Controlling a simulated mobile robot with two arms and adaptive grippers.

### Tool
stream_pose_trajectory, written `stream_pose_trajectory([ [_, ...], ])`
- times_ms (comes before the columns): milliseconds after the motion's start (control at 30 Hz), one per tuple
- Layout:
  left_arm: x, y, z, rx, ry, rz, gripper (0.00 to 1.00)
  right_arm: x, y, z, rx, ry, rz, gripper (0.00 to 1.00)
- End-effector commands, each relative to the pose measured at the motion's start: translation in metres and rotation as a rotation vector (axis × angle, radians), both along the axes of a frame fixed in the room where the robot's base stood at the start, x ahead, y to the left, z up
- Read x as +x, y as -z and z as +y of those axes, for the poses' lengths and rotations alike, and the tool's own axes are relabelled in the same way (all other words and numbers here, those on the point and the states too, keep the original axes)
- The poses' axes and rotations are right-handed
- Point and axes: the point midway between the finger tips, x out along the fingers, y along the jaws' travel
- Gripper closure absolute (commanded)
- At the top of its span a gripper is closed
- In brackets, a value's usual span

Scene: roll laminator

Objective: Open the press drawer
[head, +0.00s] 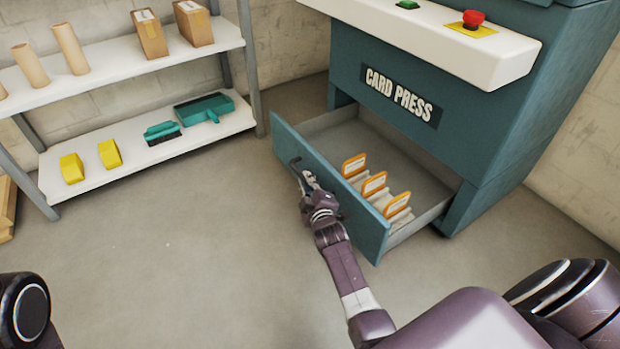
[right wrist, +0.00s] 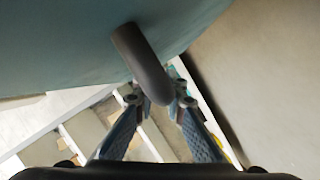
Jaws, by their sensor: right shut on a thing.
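The press drawer (head: 345,208) is pulled well out of the teal card press (head: 470,120), and its grey inside shows. Its dark bar handle (head: 293,161) is on the teal front, toward the left end. My right gripper (head: 304,175) is at the handle and shut on it. In the right wrist view the curved handle (right wrist: 138,50) comes down between the two fingers (right wrist: 160,98), against the teal drawer front (right wrist: 60,45). Three orange-framed cards (head: 374,184) stand in the drawer. My left gripper is out of view.
A white shelf rack (head: 160,150) stands at the left with cardboard tubes, boxes, yellow blocks and a teal dustpan (head: 204,108). A red button (head: 473,18) sits on the press's white ledge. The floor (head: 180,250) left of the drawer is clear.

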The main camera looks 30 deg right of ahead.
Motion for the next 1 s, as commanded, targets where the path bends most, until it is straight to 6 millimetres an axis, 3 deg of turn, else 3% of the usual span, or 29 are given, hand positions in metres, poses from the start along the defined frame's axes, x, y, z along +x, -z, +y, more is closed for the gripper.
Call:
stream_pose_trajectory([
  [467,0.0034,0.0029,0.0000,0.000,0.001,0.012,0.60,-0.0003,0.0006,0.0021,-0.001,0.000,0.002,1.00],
  [500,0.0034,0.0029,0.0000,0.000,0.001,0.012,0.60,-0.0003,0.0006,0.0021,-0.001,0.000,0.002,0.88],
  [667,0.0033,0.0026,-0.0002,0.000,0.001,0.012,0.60,-0.0003,0.0005,0.0021,0.000,0.001,0.001,0.71],
  [1000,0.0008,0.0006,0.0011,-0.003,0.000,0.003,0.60,-0.0030,-0.0002,0.0026,-0.001,0.000,0.000,0.71],
])
